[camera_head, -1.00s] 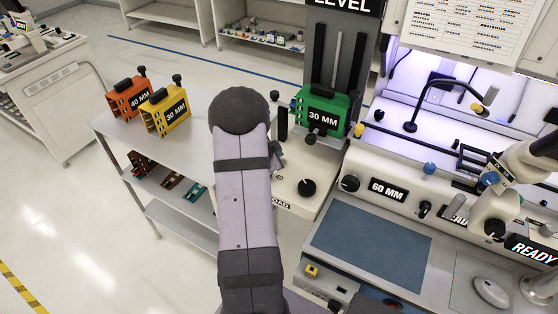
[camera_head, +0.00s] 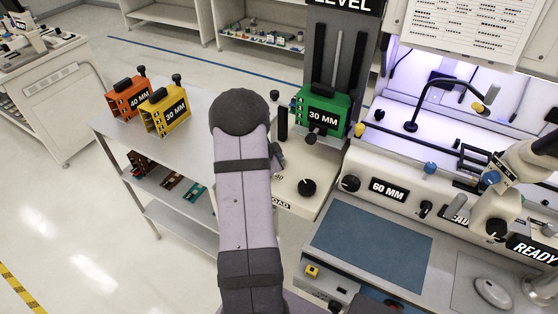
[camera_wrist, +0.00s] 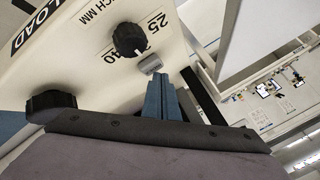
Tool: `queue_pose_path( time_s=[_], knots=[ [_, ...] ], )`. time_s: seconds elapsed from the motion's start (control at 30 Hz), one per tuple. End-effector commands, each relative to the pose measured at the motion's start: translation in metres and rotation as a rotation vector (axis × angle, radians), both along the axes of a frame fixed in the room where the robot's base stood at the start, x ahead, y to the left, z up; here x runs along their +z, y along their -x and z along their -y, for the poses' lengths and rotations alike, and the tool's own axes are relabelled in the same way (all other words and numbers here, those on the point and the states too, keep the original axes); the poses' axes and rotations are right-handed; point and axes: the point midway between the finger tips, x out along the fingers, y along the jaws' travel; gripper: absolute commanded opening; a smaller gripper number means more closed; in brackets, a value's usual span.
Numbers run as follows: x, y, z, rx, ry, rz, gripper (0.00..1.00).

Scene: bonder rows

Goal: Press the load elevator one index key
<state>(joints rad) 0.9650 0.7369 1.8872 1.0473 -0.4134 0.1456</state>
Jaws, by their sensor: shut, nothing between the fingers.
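The load elevator (camera_head: 297,189) stands in the middle of the head view, its front panel lettered LOAD, with a black knob (camera_head: 306,187) and a green 30 MM magazine (camera_head: 322,112) above. In the wrist view the panel shows a black pitch knob (camera_wrist: 129,39) between the 25 and 40 marks, and a second black knob (camera_wrist: 51,105) near LOAD. A small grey key (camera_wrist: 150,64) sits just below the pitch knob. My gripper (camera_wrist: 158,82) is shut and empty, its blue fingertips right at the key; I cannot tell whether they touch. My arm mostly hides the gripper in the head view.
Orange 40 MM (camera_head: 129,99) and yellow 30 MM (camera_head: 165,110) magazines stand on the metal shelf unit (camera_head: 195,132) at left. The bonder bench with a 60 MM display (camera_head: 388,190), a blue mat (camera_head: 370,246) and a microscope (camera_head: 505,190) fills the right.

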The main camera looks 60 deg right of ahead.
Motion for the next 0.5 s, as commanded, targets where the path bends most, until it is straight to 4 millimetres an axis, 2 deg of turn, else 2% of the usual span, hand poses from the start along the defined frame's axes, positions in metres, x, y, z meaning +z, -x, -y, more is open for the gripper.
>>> queue_pose_path(
  time_s=[0.5],
  knots=[
    [-0.0062, 0.0000, -0.0001, 0.000, 0.000, 0.000, 0.00]
  ],
)
